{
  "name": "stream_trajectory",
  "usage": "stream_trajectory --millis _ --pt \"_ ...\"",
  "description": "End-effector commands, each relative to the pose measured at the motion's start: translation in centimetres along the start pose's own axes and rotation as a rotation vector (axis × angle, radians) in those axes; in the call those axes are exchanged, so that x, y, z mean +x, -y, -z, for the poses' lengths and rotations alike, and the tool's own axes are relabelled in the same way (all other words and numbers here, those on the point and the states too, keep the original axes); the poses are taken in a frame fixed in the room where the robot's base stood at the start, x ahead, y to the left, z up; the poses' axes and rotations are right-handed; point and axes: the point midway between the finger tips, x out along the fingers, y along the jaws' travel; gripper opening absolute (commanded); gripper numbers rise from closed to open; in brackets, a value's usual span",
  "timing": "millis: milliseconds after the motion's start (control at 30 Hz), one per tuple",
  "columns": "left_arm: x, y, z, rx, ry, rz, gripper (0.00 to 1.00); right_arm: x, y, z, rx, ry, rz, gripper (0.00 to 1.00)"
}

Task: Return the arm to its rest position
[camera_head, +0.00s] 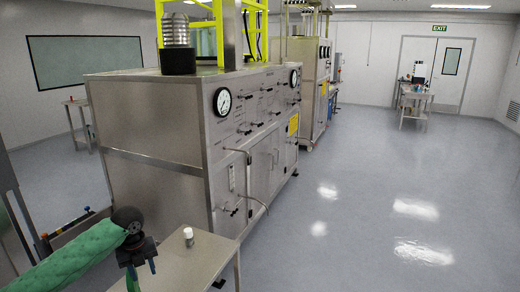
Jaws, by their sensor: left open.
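My left arm, in a green sleeve, comes in from the lower left of the head view. My left gripper (141,268) is dark and points down at its end, beside the left part of a small metal table (200,262). Its jaws are open and I see nothing held between them. A small white-capped vial (188,237) stands upright on the table, to the right of the gripper and apart from it. My right gripper is not in view.
A large steel cabinet (150,130) with gauges (222,101), knobs and handles stands just behind the small table. A second cabinet (308,75) stands farther back. A far table (415,98) holds equipment near the door. The grey floor (380,190) at right is clear.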

Motion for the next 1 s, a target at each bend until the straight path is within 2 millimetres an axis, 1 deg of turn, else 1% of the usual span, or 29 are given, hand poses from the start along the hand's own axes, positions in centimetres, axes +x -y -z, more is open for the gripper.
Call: stream_trajectory --millis 33,100,267,300,433,567,700,833,1000 --pt "1.6 1.0 1.8 -0.037 -0.003 0.012 0.42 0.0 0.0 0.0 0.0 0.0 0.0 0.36" --pt "3.3 2.0 3.7 -0.103 -0.001 0.029 0.42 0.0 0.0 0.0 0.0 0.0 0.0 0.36" --pt "6.6 3.9 8.2 -0.267 0.002 0.072 0.42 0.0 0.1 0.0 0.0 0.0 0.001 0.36" --pt "7.4 4.3 9.4 -0.31 0.0 0.084 0.42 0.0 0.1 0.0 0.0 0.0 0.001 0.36" --pt "9.5 5.4 13.1 -0.459 -0.006 0.124 0.42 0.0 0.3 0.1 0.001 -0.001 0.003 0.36" --pt "11.2 6.0 16.6 -0.618 -0.019 0.163 0.42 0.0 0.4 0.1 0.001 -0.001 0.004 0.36" --pt "12.7 6.3 20.3 -0.804 -0.038 0.204 0.42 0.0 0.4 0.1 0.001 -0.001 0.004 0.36" --pt "13.6 6.1 23.4 -0.987 -0.057 0.238 0.42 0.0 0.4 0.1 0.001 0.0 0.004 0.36" --pt "14.5 5.2 27.3 -1.242 -0.084 0.274 0.42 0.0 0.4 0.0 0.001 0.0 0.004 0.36"
